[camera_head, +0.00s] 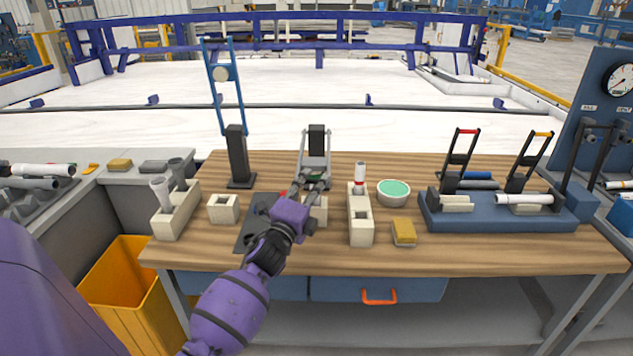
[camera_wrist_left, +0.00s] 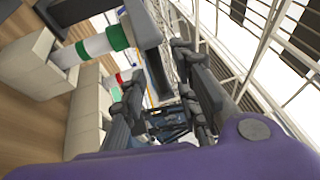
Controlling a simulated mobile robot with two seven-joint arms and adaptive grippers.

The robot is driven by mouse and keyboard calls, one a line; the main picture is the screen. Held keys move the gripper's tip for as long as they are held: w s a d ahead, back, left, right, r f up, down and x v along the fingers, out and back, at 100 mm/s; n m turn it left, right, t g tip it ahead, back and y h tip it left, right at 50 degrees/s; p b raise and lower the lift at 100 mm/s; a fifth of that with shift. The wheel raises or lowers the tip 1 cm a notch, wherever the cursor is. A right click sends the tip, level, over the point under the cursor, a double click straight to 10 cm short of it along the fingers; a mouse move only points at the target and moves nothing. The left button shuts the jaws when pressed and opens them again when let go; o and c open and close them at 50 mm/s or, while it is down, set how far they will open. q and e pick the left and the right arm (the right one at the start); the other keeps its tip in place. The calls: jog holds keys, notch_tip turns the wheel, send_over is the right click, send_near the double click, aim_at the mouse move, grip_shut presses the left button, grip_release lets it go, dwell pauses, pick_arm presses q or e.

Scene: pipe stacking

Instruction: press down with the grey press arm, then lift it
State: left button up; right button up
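The grey press (camera_head: 316,142) stands at the middle back of the table, with a black block at its top and thin grey bars beside it. My left gripper (camera_head: 318,183) is just in front of the press's lower part and hides some of it. My right gripper is not in view.
A second press (camera_head: 238,155) with a raised blue arm (camera_head: 226,80) stands left. Cream blocks (camera_head: 223,208), a green-filled bowl (camera_head: 393,192) and a yellow sponge (camera_head: 403,231) are nearby. A blue rack (camera_head: 500,215) with two levers stands right. The front table strip is clear.

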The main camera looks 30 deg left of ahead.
pick_arm(q)
jog(key=shift+x, duration=0.95)
jog(key=shift+c, duration=0.5)
jog(key=c, duration=0.5)
grip_shut()
jog(key=shift+f, duration=0.15)
